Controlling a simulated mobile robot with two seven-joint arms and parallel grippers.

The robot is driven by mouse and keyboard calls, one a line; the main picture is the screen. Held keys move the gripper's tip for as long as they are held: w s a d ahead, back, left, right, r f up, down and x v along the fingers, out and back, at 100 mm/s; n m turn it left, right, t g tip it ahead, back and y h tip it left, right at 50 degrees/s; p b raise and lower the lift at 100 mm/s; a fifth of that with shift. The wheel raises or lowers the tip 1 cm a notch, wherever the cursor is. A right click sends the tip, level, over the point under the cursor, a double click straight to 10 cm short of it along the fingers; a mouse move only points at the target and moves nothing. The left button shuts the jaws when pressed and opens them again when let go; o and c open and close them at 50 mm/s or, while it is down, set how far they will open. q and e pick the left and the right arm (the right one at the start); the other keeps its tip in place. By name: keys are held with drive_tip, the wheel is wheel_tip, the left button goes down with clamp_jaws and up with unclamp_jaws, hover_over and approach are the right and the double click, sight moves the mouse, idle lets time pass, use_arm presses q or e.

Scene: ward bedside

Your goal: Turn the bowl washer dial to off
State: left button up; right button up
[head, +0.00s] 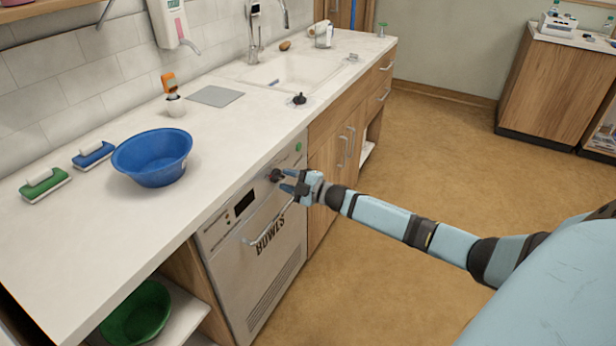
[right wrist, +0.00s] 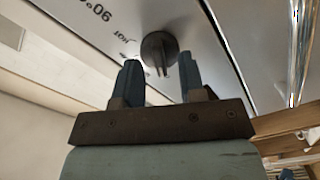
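The bowl washer (head: 250,245) is a pale grey front panel marked BOWLS under the counter in the head view. Its dark dial (head: 275,175) is at the upper right of the panel. In the right wrist view the round dial (right wrist: 159,48) shows a raised grip bar, with the lettering "90°" and a partly legible word beside it. My right gripper (head: 288,182) is at the dial; in the right wrist view its fingers (right wrist: 160,82) stand apart on either side of the dial's lower part, with no clear contact. My left gripper is not in view.
The washer's bar handle (head: 268,222) runs below the dial, near my right gripper. A blue bowl (head: 153,157) and brushes stand on the counter (head: 225,140) above. A green bowl (head: 137,312) is on a lower shelf. The floor to the right is clear.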

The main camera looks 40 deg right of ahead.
drive_tip(key=v, duration=1.2)
drive_tip(key=shift+s+d+p, duration=0.2)
drive_tip(key=shift+s+p, duration=0.15)
drive_tip(key=shift+p, duration=0.1)
